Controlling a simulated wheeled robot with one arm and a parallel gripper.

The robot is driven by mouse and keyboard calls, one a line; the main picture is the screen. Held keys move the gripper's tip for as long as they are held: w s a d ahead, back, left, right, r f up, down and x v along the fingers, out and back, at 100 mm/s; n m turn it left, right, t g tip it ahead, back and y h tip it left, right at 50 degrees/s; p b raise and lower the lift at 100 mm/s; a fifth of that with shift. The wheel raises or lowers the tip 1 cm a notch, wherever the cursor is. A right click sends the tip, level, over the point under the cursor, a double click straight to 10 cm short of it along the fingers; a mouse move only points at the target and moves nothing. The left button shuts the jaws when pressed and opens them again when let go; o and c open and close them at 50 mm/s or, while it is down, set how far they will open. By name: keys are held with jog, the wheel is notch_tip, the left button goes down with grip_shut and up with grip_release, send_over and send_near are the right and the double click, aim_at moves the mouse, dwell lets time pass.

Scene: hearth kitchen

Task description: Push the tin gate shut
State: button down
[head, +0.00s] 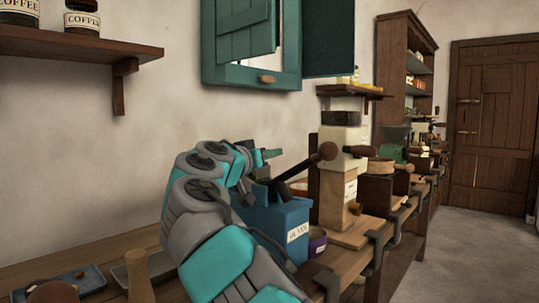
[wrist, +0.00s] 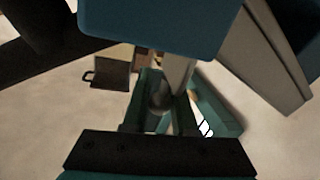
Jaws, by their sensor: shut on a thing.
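A blue tin box (head: 277,222) with a pale label (head: 298,232) stands on the wooden bench in the head view. A dark lever with a round knob (head: 327,151) rises beside it, slanting up to the right. My arm reaches over the tin from the left. In the wrist view a dark bar and a blue rounded surface (wrist: 160,25) frame a narrow gap.
A cream and wood appliance (head: 341,180) stands right of the tin, with a small purple-banded pot (head: 317,242) beside the tin. A teal shuttered window (head: 240,45) is above. A tray (head: 75,284) lies on the bench at lower left. Floor at right is clear.

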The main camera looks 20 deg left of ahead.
aim_at(252, 184)
jog(key=shift+f, duration=0.1)
dwell(0.3)
notch_tip(252, 184, down, 3)
jog(key=b, duration=0.3)
jog(key=c, duration=0.7)
grip_release()
jog(key=shift+r, duration=0.2)
jog(key=shift+s+a+b, duration=0.25)
jog(key=shift+s+b, duration=0.05)
jog(key=shift+s, duration=1)
jog(key=shift+s+a+b, duration=0.3)
jog(key=shift+s, duration=0.95)
jog(key=shift+s+a+b, duration=0.25)
jog(key=shift+s+b, duration=0.05)
jog(key=shift+s, duration=1)
